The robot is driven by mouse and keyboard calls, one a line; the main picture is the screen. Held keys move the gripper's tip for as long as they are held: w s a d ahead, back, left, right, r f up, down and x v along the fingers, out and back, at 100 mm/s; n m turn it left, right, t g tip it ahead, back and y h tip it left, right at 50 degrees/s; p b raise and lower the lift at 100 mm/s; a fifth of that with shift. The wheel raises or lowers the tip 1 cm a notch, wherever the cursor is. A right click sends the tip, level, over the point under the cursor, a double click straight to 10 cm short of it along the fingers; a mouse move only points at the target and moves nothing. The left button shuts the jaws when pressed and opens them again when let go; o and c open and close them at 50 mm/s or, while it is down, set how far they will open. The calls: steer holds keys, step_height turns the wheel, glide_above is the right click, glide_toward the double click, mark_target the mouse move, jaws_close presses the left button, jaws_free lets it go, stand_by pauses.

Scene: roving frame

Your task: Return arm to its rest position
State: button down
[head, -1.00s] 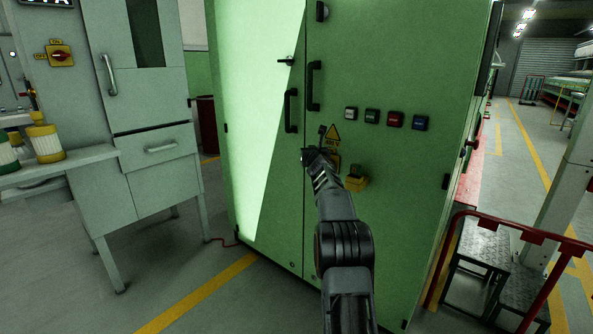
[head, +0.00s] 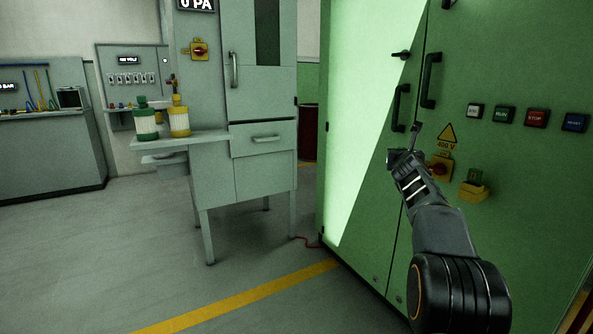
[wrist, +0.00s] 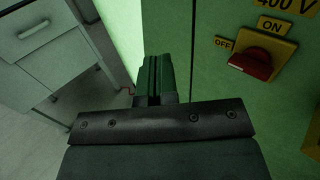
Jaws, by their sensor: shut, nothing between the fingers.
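My arm reaches up from the lower right in the head view. My gripper (head: 402,155) is in front of the green cabinet (head: 375,225), left of the yellow-and-red rotary switch. In the wrist view my gripper's fingers (wrist: 153,75) lie together with nothing between them. The red rotary switch (wrist: 252,64) on its yellow plate is at the upper right there, apart from the fingers, with ON and OFF labels. In the head view the switch (head: 438,168) sits under a 400 V warning sign (head: 446,135).
Several push buttons (head: 536,118) and a yellow box (head: 473,191) are on the cabinet's right side. A grey cabinet (head: 263,165) on legs stands left, with a shelf (head: 180,140) holding a green-topped (head: 146,122) and a yellow-topped container (head: 179,118). The floor (head: 130,250) at front left is clear.

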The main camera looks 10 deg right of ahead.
steer(key=s+a+r+n+t+y+p, duration=0.1)
steer(key=s+a+r+n+y+p, duration=0.15)
steer(key=a+r+n+p, duration=0.35)
steer(key=s+a+r+n+y+p, duration=0.1)
steer(key=a+r+n+y+p, duration=0.2)
steer(key=a+r+n+p, duration=0.3)
steer(key=s+a+r+n+g+y+p, duration=0.3)
steer(key=s+a+r+n+y+p, duration=0.15)
steer(key=s+a+n+p, duration=0.5)
steer(key=s+a+n+g+y+p, duration=0.1)
steer(key=s+a+n+g+p, duration=0.4)
steer(key=s+a+n+p, duration=0.4)
steer(key=s+d+f+n+g+h+p, duration=0.1)
steer(key=s+n+g+p, duration=0.2)
steer(key=s+n+p, duration=0.2)
steer(key=s+d+f+n+g+h+p, duration=0.1)
steer(key=s+n+p, duration=0.4)
steer(key=s, duration=0.6)
steer(key=shift+s+d+f+g+h, duration=0.25)
steer(key=shift+s+d+g+h, duration=0.1)
steer(key=shift+d+g+h, duration=0.4)
